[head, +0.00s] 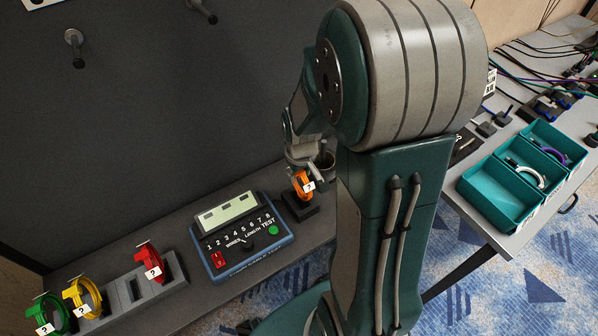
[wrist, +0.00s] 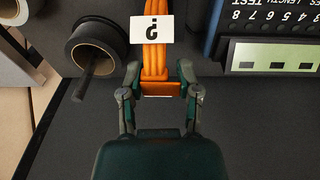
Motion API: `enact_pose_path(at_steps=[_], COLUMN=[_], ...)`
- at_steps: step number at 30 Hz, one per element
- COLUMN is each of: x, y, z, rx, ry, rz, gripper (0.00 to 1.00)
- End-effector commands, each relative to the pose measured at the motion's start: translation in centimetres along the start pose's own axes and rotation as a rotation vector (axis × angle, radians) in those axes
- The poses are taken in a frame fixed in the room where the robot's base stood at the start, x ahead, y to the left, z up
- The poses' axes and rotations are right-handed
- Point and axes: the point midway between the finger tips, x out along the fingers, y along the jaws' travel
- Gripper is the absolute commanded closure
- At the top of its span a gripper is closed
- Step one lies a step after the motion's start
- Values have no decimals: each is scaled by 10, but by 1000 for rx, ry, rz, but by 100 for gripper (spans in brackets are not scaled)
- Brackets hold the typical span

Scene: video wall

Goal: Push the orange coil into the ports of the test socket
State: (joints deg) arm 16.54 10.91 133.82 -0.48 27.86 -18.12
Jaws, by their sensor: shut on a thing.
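The orange coil (head: 304,186) hangs upright from my gripper (head: 304,158) at the right of the tester in the head view. It carries a white question-mark tag. In the wrist view my gripper (wrist: 161,85) is shut on the orange end piece of the coil (wrist: 155,62). The black test socket (head: 300,210) lies directly below the coil, to the right of the blue tester (head: 245,240). I cannot tell whether the coil's ends touch the ports. The ports are hidden by the coil, and the socket is not clear in the wrist view.
A rack (head: 132,291) at the left holds red (head: 148,262), yellow (head: 84,297) and green (head: 50,314) coils. A dark spool (wrist: 97,48) is left of the coil in the wrist view. Teal bins (head: 500,192) stand on the right table. A dark wall rises behind the bench.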

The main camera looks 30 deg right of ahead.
Motion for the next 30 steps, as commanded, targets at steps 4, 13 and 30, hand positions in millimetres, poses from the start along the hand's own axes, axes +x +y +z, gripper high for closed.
enact_pose_path(at_steps=[4,13,30], x=[0,5,9], y=[0,0,0], z=[0,0,1], rx=[0,0,0], ry=[1,1,1], rz=[0,0,0], gripper=[100,100,26])
